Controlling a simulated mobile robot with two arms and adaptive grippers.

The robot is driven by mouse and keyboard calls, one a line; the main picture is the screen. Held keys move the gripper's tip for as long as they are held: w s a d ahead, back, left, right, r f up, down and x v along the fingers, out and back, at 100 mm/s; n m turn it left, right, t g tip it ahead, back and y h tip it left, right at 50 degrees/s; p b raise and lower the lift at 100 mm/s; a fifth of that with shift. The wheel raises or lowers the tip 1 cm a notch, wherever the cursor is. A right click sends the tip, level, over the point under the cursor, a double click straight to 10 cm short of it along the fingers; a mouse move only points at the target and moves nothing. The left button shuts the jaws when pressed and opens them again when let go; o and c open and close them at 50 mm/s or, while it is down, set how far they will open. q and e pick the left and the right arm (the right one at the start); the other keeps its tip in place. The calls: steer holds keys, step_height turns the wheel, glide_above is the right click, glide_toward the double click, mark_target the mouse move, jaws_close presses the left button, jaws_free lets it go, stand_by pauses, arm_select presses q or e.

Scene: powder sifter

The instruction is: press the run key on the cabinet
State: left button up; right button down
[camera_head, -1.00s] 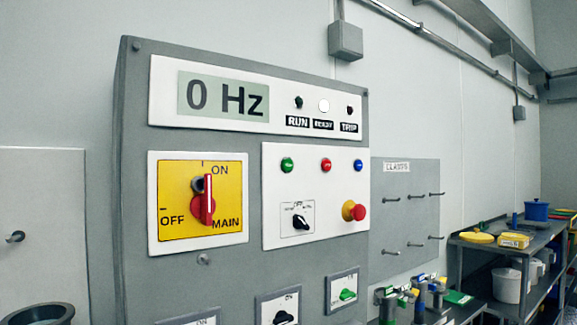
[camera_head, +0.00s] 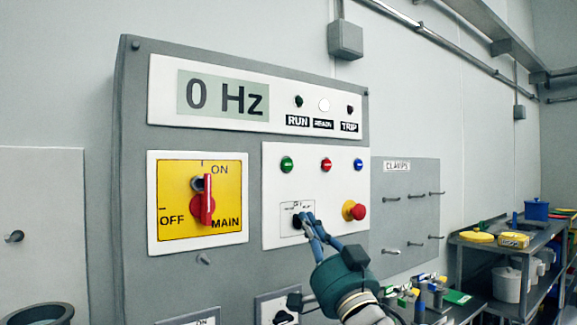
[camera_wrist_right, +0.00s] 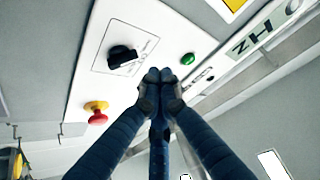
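The grey cabinet (camera_head: 255,265) carries a white key panel. A green key (camera_head: 287,164), a red key (camera_head: 326,165) and a blue key (camera_head: 358,164) sit in a row there; none has a readable label. The green key also shows in the right wrist view (camera_wrist_right: 187,59). My right gripper (camera_head: 305,218) is shut and empty, its fingertips together in the wrist view (camera_wrist_right: 160,76). In the head view the tips overlap the black selector knob's plate, below the green key; contact cannot be told. My left gripper is out of view.
A red mushroom button on a yellow base (camera_head: 354,210) is right of my fingertips. The black selector knob (camera_wrist_right: 122,56) is close by. The yellow main switch (camera_head: 203,199) has its red handle upright. The display (camera_head: 225,97) reads 0 Hz. The white lamp (camera_head: 323,105) looks lit.

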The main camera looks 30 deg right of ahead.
mark_target(287, 164)
steer(key=s+r+t+y, duration=0.1)
steer(key=s+r+t, duration=0.2)
steer(key=r, duration=0.8)
steer(key=shift+s+d+r, duration=0.15)
steer(key=shift+s+d, duration=0.25)
steer(key=shift+s, duration=0.5)
steer(key=shift+w+a+p, duration=0.2)
steer(key=shift+w+p, duration=0.1)
steer(key=shift+w, duration=1.9)
steer(key=shift+w+a+p, duration=0.15)
steer(key=shift+w+p, duration=0.15)
steer(key=shift+w, duration=1.9)
steer(key=shift+w, duration=0.15)
steer(key=shift+w, duration=0.25)
